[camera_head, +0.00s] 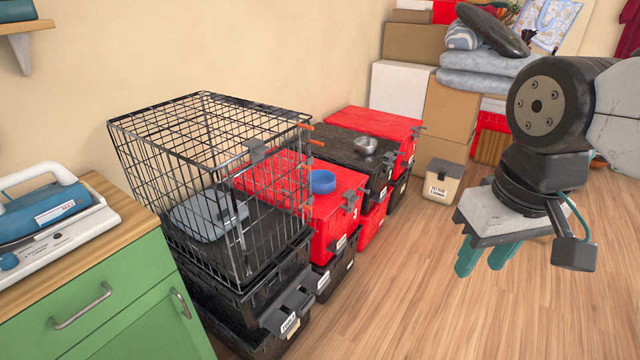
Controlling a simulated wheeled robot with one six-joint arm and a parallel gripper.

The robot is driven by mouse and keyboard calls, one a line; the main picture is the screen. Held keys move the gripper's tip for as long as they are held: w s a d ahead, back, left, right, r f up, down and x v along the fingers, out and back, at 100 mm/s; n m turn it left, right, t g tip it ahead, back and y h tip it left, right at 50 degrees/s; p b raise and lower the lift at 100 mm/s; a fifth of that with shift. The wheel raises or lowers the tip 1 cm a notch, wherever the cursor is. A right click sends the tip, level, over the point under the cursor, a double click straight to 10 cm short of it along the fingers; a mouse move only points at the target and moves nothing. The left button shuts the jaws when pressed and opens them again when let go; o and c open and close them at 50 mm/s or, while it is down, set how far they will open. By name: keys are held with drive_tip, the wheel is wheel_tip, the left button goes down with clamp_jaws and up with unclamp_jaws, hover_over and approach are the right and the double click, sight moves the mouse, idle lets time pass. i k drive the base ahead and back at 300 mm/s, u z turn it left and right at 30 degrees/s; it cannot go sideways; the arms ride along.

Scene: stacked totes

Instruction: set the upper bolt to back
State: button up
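A black wire crate (205,150) stands on stacked black totes at the left centre. A small dark grey plate (258,151) sits near the top of its front side. Two short orange-brown bars (316,142) stick out near its upper right corner. I cannot tell which of these parts is the upper bolt, or how it is set. My gripper (486,260) hangs at the right over the open floor, well apart from the crate. Its two teal fingers point down with a gap between them, and nothing shows in it.
Red and black totes (340,205) stand beside the crate, with a blue bowl (322,181) and a metal bowl (366,145) on top. A green cabinet (120,305) stands at the left front. Boxes and cushions fill the back. The wooden floor (400,300) at front right is clear.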

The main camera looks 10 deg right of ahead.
sight(303, 165)
drive_tip(key=z, duration=0.15)
drive_tip(key=i, duration=0.9)
drive_tip(key=z, duration=0.05)
